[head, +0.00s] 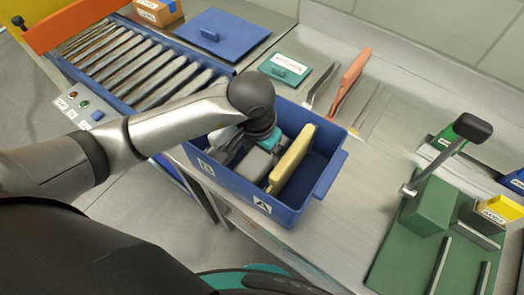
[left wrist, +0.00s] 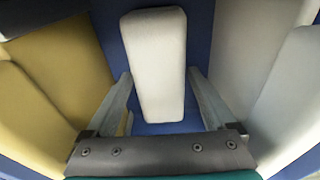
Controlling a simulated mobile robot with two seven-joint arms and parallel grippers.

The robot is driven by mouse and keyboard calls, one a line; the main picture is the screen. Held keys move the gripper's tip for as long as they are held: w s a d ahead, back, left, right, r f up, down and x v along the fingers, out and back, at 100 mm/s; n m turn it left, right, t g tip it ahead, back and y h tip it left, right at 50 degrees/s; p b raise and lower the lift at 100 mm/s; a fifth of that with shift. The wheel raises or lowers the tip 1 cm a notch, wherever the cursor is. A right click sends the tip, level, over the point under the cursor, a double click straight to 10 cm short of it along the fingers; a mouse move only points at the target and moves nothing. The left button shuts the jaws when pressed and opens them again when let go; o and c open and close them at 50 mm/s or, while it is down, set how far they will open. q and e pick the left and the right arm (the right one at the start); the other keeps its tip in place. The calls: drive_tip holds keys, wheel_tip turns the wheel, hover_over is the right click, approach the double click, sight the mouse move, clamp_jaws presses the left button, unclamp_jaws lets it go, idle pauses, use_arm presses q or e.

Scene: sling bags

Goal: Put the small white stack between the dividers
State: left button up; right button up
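The small white stack (left wrist: 155,60) stands in a blue bin (head: 262,205); in the head view it is a pale grey-white block (head: 257,163). My left gripper (left wrist: 160,73) reaches down into the bin with its fingers wide apart, one on each side of the stack. The fingertips are close to its sides; whether they touch is hard to tell. A yellow upright panel (head: 292,158) stands on one side of the stack. Pale upright panels (left wrist: 240,50) stand on the other, in the left wrist view. My right gripper is not in view.
A roller conveyor (head: 140,65) lies at the upper left. A green fixture (head: 400,262) with a lever stands at the right. Bare bench lies between.

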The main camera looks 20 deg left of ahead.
sight(258, 158)
use_arm(q)
drive_tip(key=shift+o, duration=0.6)
drive_tip(key=shift+r, duration=0.2)
wheel_tip(258, 158, up, 12)
drive_tip(key=s+p, duration=0.1)
drive_tip(key=shift+s+a, duration=0.2)
drive_tip(key=shift+a, duration=0.05)
